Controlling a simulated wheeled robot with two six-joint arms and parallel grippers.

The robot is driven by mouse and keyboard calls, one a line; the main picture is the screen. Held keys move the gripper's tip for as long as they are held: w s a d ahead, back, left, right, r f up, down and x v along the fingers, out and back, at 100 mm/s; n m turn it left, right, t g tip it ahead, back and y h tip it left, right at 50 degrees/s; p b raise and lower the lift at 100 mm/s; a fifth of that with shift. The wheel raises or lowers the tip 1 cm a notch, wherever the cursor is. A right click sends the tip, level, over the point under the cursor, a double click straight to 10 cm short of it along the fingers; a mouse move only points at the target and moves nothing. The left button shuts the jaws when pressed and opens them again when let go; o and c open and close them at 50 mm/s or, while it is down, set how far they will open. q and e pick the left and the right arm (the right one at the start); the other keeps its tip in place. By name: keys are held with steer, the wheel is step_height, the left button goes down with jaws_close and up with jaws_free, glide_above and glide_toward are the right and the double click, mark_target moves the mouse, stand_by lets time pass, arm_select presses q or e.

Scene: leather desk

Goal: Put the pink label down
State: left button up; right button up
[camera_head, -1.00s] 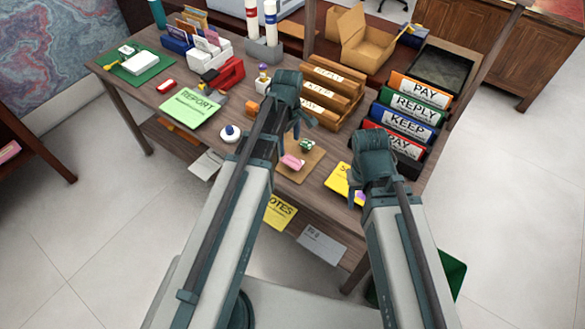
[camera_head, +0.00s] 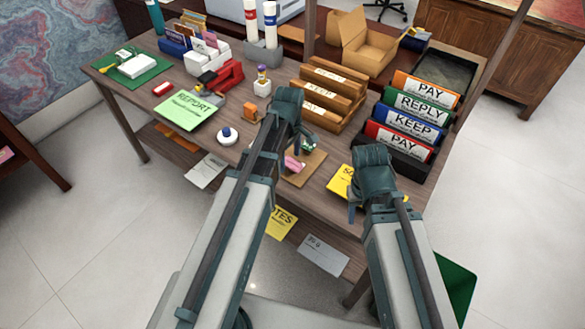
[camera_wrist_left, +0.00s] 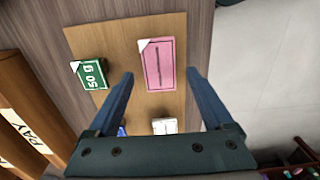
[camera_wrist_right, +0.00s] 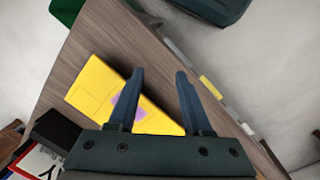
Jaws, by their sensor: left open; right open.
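The pink label (camera_wrist_left: 153,65), a flat pink block with a white corner and a dark line, lies on a tan board (camera_wrist_left: 100,40) in the left wrist view. It also shows, partly hidden, in the head view (camera_head: 292,163). My left gripper (camera_wrist_left: 160,73) is open and empty, its two fingers spread to either side of the label's near half; I cannot tell how far above it they are. A green "50 g" block (camera_wrist_left: 89,73) lies on the board left of it. My right gripper (camera_wrist_right: 160,72) is open and empty over a yellow pad (camera_wrist_right: 95,85) with a purple mark.
Wooden trays (camera_head: 325,100) and a row of upright binders (camera_head: 408,122) stand behind my grippers. A white round item (camera_head: 227,136) and a green report sheet (camera_head: 190,106) lie to the left. The desk's front edge is close to the board.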

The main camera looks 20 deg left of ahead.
arm_select(q)
steer(key=shift+f, duration=0.2)
stand_by(0.6)
jaws_close()
stand_by(0.4)
